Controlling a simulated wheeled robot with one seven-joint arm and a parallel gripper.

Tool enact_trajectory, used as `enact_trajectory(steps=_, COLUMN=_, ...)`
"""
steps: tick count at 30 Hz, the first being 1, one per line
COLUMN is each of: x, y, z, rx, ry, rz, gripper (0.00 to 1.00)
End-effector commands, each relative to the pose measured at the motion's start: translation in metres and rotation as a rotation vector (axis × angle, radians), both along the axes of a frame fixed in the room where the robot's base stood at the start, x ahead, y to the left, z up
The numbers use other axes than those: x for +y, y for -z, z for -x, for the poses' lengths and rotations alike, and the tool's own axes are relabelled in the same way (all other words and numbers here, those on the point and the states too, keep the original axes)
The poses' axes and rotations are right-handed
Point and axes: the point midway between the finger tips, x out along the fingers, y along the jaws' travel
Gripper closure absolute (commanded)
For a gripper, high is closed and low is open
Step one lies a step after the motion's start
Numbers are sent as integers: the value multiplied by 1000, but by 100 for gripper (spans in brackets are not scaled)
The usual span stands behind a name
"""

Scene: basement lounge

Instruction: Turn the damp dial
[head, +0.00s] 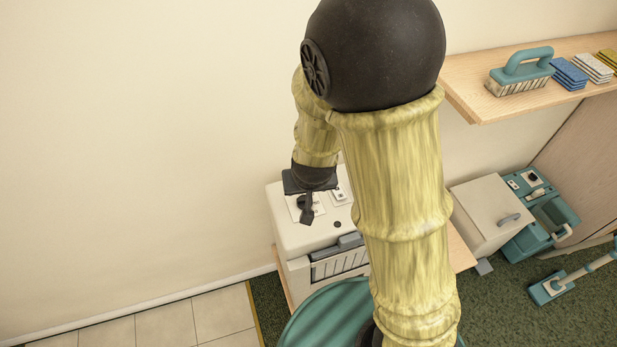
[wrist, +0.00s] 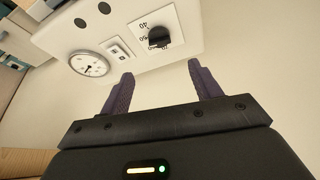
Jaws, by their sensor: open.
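The damp dial (wrist: 158,37) is a black knob on a white plate with printed numbers, on the white unit (wrist: 190,22) in the wrist view. My gripper (wrist: 160,69) is open and empty, its two dark fingers pointing at the unit. The dial lies just past the gap between the fingertips, apparently untouched. In the head view my gripper (head: 306,211) hangs over the top of the white unit (head: 288,235), in front of the dial's plate. There the knob is hard to tell from the dark fingers.
Beside the dial are a small switch plate (wrist: 118,49) and a round gauge (wrist: 89,63). A wooden shelf (head: 475,98) at the right holds a teal brush (head: 520,75) and sponges. A pale box (head: 485,215) and a teal machine (head: 545,215) stand below. The wall at left is bare.

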Motion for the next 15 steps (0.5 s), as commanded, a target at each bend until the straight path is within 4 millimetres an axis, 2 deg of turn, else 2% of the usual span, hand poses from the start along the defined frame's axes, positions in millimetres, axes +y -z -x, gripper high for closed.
enact_trajectory(steps=1, x=1, y=-13, z=4, rx=-1, ry=-3, rz=0, gripper=37)
enact_trajectory(steps=6, x=0, y=-36, z=13, rx=-1, ry=-2, rz=0, gripper=37)
enact_trajectory(steps=15, x=-2, y=-45, z=19, rx=2, ry=1, rz=0, gripper=37)
